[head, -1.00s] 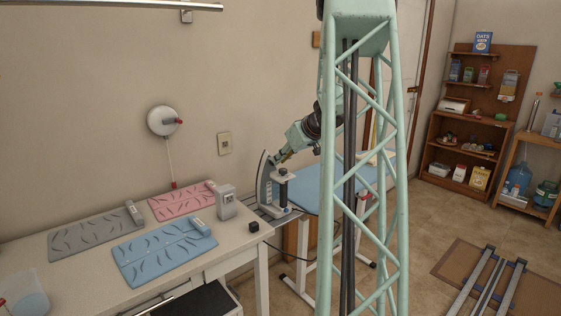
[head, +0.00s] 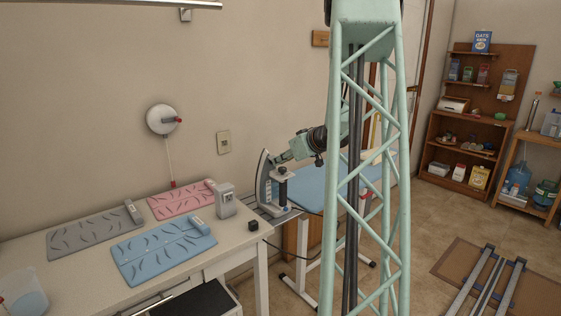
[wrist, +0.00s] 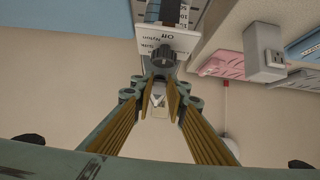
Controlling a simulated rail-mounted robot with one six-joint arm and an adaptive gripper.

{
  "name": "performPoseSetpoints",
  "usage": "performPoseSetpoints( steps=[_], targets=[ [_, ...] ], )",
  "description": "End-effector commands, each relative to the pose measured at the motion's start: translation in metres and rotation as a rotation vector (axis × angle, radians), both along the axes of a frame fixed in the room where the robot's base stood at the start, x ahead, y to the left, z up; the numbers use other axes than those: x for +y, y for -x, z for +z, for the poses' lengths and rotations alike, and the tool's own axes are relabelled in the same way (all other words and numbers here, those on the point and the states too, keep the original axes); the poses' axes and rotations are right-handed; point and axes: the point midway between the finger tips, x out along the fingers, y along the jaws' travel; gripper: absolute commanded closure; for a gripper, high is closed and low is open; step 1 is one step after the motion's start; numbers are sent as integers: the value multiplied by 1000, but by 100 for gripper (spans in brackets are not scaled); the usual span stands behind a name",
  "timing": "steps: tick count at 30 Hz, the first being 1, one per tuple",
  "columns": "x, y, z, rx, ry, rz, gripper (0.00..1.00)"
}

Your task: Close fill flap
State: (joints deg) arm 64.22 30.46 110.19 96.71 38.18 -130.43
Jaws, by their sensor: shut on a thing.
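The iron (head: 265,185) stands upright on its heel by the near end of the blue ironing board (head: 325,188). In the wrist view its dark dial (wrist: 163,57), marked "Off" and "Nylon", lies just beyond my fingertips. My gripper (head: 282,158) is at the iron's upper part, near its nose. In the wrist view my gripper (wrist: 162,82) has its ribbed fingers drawn in toward each other. A small pale part (wrist: 157,101) with a dark mark shows between them, seemingly the fill flap. The contact itself and the flap's angle are hard to make out.
A dark cable runs near the iron. The wall is close behind.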

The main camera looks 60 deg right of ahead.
Motion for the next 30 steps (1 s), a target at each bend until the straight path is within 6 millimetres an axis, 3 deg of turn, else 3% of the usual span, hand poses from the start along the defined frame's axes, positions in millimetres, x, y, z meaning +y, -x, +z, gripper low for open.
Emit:
performPoseSetpoints(
  steps=[11,12,16,30],
  targets=[
    [0,0,0,-1,0,0,97],
    [0,0,0,-1,0,0,83],
    [0,0,0,-1,0,0,73],
    [1,3,2,-1,1,-1,73]
  ],
)
